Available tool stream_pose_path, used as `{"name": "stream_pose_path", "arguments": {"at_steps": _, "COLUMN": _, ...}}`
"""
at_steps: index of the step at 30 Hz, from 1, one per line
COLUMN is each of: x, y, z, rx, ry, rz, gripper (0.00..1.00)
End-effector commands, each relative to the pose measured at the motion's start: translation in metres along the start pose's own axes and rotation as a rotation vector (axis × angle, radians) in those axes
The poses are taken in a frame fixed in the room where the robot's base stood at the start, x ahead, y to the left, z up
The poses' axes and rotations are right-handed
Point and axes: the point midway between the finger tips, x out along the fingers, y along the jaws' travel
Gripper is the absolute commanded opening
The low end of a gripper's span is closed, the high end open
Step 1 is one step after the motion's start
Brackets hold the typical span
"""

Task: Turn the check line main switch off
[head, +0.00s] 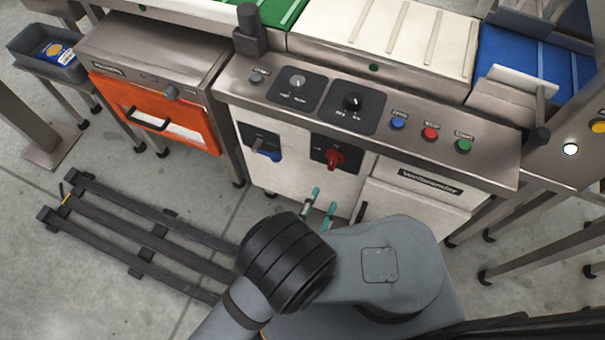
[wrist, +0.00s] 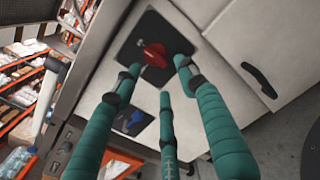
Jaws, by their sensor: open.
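The red rotary switch (head: 334,159) sits on a black plate on the pale front of the machine, below the control shelf. In the wrist view the red knob (wrist: 155,55) shows between the tips of my gripper's teal fingers, and its black plate is partly hidden by them. My gripper (head: 322,208) is open and empty, just below and in front of the switch in the head view. In the wrist view my gripper (wrist: 160,80) has its fingers spread towards the knob; I cannot tell whether any finger touches the panel. The small lettering is too small to read.
Another switch (head: 264,148) with a blue part is left of the red one. Blue, red and green buttons (head: 430,133) and two dials are on the shelf above. An orange drawer (head: 150,112) is further left, and a dark floor rail (head: 150,235) lies on the floor.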

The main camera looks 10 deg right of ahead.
Motion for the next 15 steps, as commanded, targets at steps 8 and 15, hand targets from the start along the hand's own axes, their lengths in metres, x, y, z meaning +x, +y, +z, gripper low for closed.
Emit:
{"name": "stream_pose_path", "arguments": {"at_steps": 8, "x": 0.003, "y": 0.013, "z": 0.005, "rx": -0.150, "ry": -0.019, "rz": 0.039, "gripper": 0.42}}
{"name": "stream_pose_path", "arguments": {"at_steps": 15, "x": 0.043, "y": 0.013, "z": 0.007, "rx": -0.152, "ry": -0.022, "rz": 0.034, "gripper": 0.42}}
